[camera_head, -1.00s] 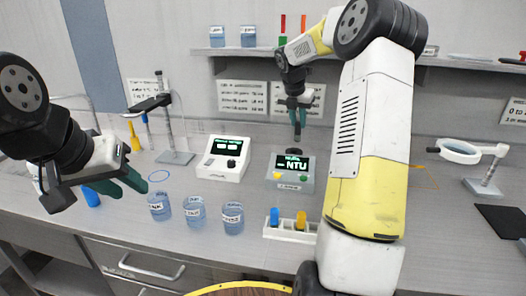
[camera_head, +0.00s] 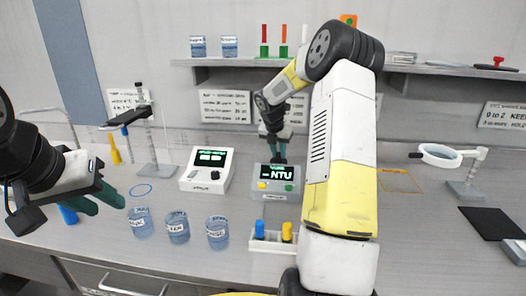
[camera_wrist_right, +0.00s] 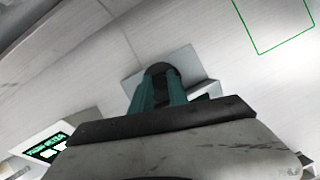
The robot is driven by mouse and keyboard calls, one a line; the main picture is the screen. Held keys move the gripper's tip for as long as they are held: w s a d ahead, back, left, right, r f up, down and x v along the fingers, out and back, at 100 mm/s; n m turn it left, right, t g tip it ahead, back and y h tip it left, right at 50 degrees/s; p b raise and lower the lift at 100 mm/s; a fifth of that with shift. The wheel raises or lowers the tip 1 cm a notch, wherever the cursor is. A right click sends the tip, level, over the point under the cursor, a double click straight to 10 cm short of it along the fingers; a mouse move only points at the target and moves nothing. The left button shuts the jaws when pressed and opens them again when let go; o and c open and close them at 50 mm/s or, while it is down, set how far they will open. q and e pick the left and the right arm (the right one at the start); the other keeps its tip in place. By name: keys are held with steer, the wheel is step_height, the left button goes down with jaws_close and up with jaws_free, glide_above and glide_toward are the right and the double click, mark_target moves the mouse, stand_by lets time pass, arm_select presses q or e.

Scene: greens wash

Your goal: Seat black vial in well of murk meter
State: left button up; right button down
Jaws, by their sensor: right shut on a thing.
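The murk meter (camera_head: 262,186) is a grey box with a dark screen reading NTU, on the bench in the middle of the head view. My right gripper (camera_head: 276,140) is shut on the black vial (camera_head: 281,154), with its teal fingers pointing down over the back of the meter. The vial's lower end is at or just above the meter's top; I cannot tell whether it is inside the well. In the right wrist view a dark round shape shows between the fingers (camera_wrist_right: 160,92), over the meter's pale top (camera_wrist_right: 188,62). My left gripper (camera_head: 104,200) is open and empty at the left.
A white meter (camera_head: 190,182) with a green-lit screen stands left of the murk meter. A white rack (camera_head: 272,246) with blue- and yellow-capped vials is in front. Several labelled beakers (camera_head: 177,228) stand front left. A magnifier stand (camera_head: 466,188) is at the right.

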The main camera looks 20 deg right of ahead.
steer(key=c, duration=1.3)
jaws_free()
steer(key=shift+f, duration=0.1)
steer(key=s+a+r+m, duration=0.3)
steer(key=s+a+r, duration=0.15)
steer(key=r, duration=0.35)
steer(key=s+a+r+m, duration=0.2)
steer(key=s+a+r, duration=0.2)
steer(key=s+r, duration=0.3)
steer(key=s+a+m+t+y, duration=0.1)
steer(key=s+a+m, duration=0.2)
steer(key=s+m, duration=0.4)
steer(key=s+a+m+t+y, duration=0.1)
steer(key=s+a+m+y, duration=0.1)
steer(key=s+a+m, duration=0.2)
steer(key=s+a+m+t+y, duration=0.1)
steer(key=s+a+m+y, duration=0.1)
steer(key=s+m, duration=0.9)
steer(key=shift+s+a+r, duration=0.2)
steer(key=shift+s+a, duration=0.25)
steer(key=shift+s, duration=0.3)
steer(key=shift+s+a+r, duration=0.2)
steer(key=shift+s+a, duration=0.25)
steer(key=shift+s, duration=0.3)
